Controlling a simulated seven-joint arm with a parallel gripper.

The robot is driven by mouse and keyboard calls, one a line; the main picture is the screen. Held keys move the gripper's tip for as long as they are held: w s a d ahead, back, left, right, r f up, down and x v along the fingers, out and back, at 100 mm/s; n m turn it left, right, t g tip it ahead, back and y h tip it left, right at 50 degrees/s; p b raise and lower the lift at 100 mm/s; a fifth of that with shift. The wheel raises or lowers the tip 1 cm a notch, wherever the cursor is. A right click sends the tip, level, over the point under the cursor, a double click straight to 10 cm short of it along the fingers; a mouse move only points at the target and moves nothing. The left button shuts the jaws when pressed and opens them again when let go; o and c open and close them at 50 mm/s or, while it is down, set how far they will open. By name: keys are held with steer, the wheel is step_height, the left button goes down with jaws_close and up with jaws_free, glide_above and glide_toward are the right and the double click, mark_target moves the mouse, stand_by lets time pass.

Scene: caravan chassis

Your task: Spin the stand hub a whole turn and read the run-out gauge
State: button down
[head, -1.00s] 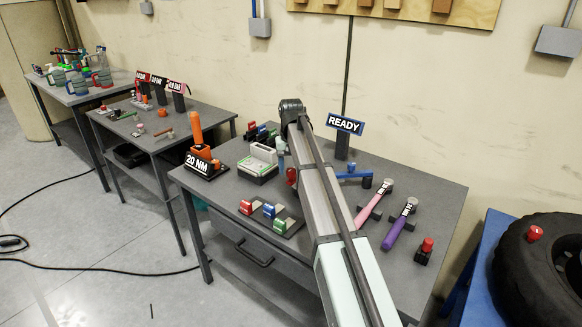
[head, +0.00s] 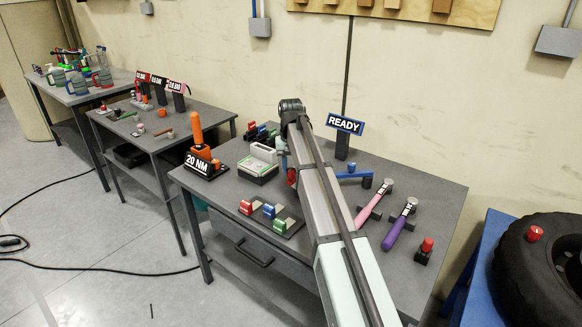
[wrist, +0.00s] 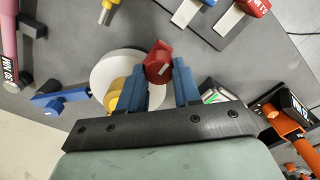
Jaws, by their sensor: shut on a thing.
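My gripper (wrist: 160,75) shows in the wrist view with its two blue fingers closed on a red knob (wrist: 158,58). A white disc (wrist: 112,72), which looks like the stand hub, lies behind the knob and fingers. A yellow part (wrist: 122,98) shows beside the left finger, partly covered by it. A blue bar (wrist: 75,95) reaches out to the left of the disc. In the head view the red knob (head: 292,177) and the blue bar (head: 353,175) sit on either side of my arm, which hides the disc. I cannot make out a gauge reading.
A READY sign (head: 345,124) stands behind the blue bar. Pink (head: 374,203) and purple (head: 400,225) wrenches lie to the right. A tyre (head: 545,255) is far right.

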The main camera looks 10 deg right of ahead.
steer(key=w+a+m, duration=0.3)
steer(key=w+m, duration=0.6)
steer(key=m, duration=0.1)
steer(key=w+d+m, duration=0.8)
steer(key=m, duration=0.6)
steer(key=shift+w+d, duration=0.15)
steer(key=shift+w, duration=0.25)
stand_by(0.4)
steer(key=c, duration=0.8)
jaws_free()
